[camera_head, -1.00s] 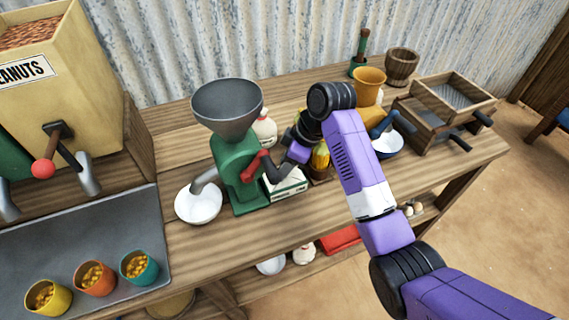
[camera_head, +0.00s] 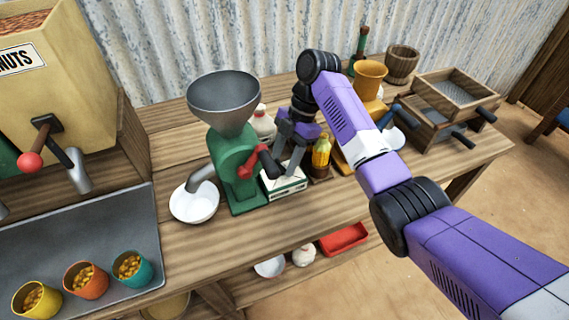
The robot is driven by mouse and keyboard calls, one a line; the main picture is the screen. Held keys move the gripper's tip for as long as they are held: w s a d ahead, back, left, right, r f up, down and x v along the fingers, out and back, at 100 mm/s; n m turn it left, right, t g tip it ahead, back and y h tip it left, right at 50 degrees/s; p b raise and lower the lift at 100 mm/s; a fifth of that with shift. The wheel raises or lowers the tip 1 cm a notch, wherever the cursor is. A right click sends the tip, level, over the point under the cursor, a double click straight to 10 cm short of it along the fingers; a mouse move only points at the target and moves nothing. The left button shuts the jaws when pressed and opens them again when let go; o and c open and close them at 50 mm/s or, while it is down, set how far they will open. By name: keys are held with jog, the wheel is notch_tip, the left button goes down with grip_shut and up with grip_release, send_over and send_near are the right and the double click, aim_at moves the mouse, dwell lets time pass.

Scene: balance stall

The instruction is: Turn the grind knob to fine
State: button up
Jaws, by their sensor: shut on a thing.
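The green grinder (camera_head: 236,178) with a grey hopper (camera_head: 224,100) stands on the wooden bench, left of the picture's middle. Its red grind knob (camera_head: 252,167) sticks out on its right side, partly covered by my fingers. My gripper (camera_head: 270,160) reaches in from the right and is shut on the red knob. The exact contact is small and partly hidden. Any fine or coarse marks are too small to read.
A white bowl (camera_head: 194,203) stands under the grinder's spout. A white-and-green box (camera_head: 284,182) and a yellow bottle (camera_head: 321,155) stand close to my gripper. Wooden sieve boxes (camera_head: 445,105) are at right. The bench front is clear.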

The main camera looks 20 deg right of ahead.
jog(key=n, duration=0.2)
jog(key=n+g, duration=0.1)
jog(key=n+g+h+b, duration=0.1)
jog(key=n, duration=0.1)
jog(key=shift+w+n, duration=0.25)
jog(key=shift+n, duration=0.05)
dwell(0.4)
jog(key=o, duration=1.4)
jog(key=shift+c, duration=0.2)
jog(key=p+v, duration=0.1)
jog(key=v, duration=0.7)
jog(key=shift+a+p, duration=0.15)
jog(key=shift+p, duration=0.15)
